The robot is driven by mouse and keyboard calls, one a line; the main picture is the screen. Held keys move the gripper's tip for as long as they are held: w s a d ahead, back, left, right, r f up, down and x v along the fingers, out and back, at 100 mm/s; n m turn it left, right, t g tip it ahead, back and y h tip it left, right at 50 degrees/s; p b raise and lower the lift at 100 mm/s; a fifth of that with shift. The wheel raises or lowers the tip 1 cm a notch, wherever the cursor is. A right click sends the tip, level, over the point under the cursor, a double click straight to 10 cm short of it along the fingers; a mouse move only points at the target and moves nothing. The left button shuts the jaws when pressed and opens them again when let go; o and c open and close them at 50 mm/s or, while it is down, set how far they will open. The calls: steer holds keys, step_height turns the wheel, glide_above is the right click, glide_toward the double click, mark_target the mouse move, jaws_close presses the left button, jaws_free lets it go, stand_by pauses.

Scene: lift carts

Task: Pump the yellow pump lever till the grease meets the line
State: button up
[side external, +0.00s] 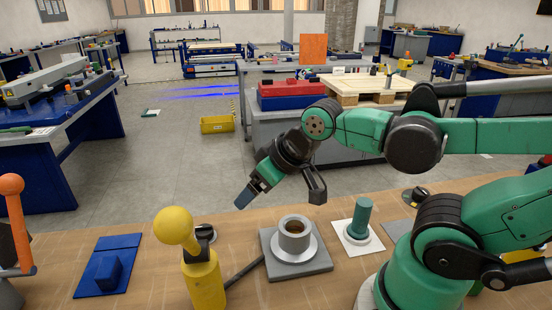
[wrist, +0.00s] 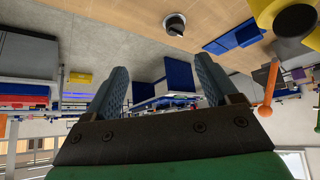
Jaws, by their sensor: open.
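The yellow pump lever (side external: 174,226) has a big round knob and stands tilted at the front of the bench. It joins the yellow pump body (side external: 204,284), beside a dark cap. A metal cup (side external: 294,240) with brown grease (side external: 294,226) inside stands on a grey plate (side external: 316,265) to the right. I cannot make out a line on it. My gripper (side external: 246,196) hangs above and behind the bench, between lever and cup, clear of both. In the wrist view its fingers (wrist: 158,75) are spread, with nothing between them.
A dark hose (side external: 245,272) runs between pump and plate. A green handle (side external: 363,212) stands on a white plate at right. A blue plate (side external: 122,243) lies left, and an orange-knobbed lever (side external: 14,215) stands far left. The bench's front middle has bare wood.

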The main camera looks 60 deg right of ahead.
steer(key=shift+r, duration=0.15)
steer(key=c, duration=0.5)
step_height(320, 180, up, 3)
steer(key=shift+r, duration=0.1)
steer(key=c, duration=0.7)
step_height(320, 180, up, 19)
steer(key=shift+r, duration=0.1)
jaws_close()
steer(key=n+g+y, duration=0.2)
steer(key=n+g, duration=0.2)
steer(key=n, duration=0.8)
glide_above(186, 242)
steer(key=w+d, duration=0.2)
steer(key=d, duration=0.2)
steer(key=s+a+n+g+h, duration=0.1)
steer(key=s+a+n+g, duration=0.2)
steer(key=s+a+n, duration=0.65)
steer(key=w+d+f+n, duration=0.1)
steer(key=w+f, duration=0.1)
steer(key=f, duration=0.5)
steer(key=w+f+n, duration=0.2)
steer(key=w+f, duration=0.1)
steer(key=f, duration=0.4)
steer(key=shift+d, duration=0.4)
